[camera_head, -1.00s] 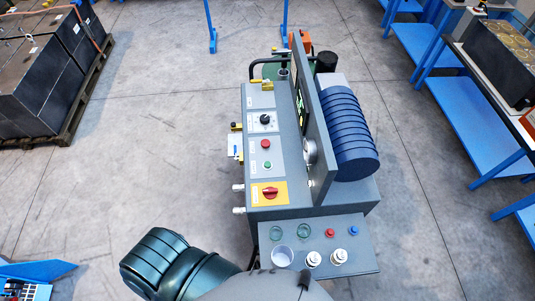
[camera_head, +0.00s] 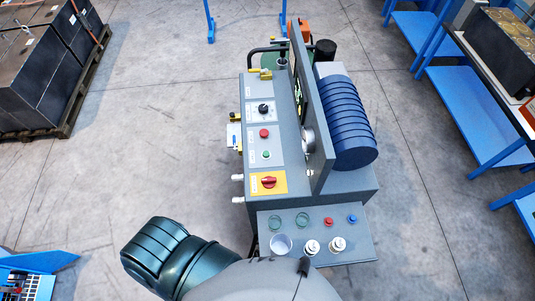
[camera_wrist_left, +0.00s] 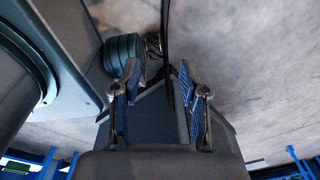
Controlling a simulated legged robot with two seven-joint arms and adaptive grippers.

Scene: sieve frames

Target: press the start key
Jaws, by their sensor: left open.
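The grey machine's control panel (camera_head: 262,160) shows in the head view, left of an upright grey plate. On it sit a green button (camera_head: 266,154), a red button (camera_head: 264,133) above it, a black dial (camera_head: 263,108) and a red rotary switch (camera_head: 269,182) on a yellow plate. The labels are too small to read, so I cannot confirm which is the start key. My left gripper (camera_wrist_left: 160,92) shows in the left wrist view, its two blue-padded fingers apart with nothing held. It is outside the head view. My right gripper is not seen.
A sloped grey shelf (camera_head: 350,245) with cups and small knobs juts from the machine's near end. Dark blue ribbed rolls (camera_head: 343,125) are right of the plate. Blue benches (camera_head: 480,110) stand at the right, dark crates (camera_head: 40,70) at the left.

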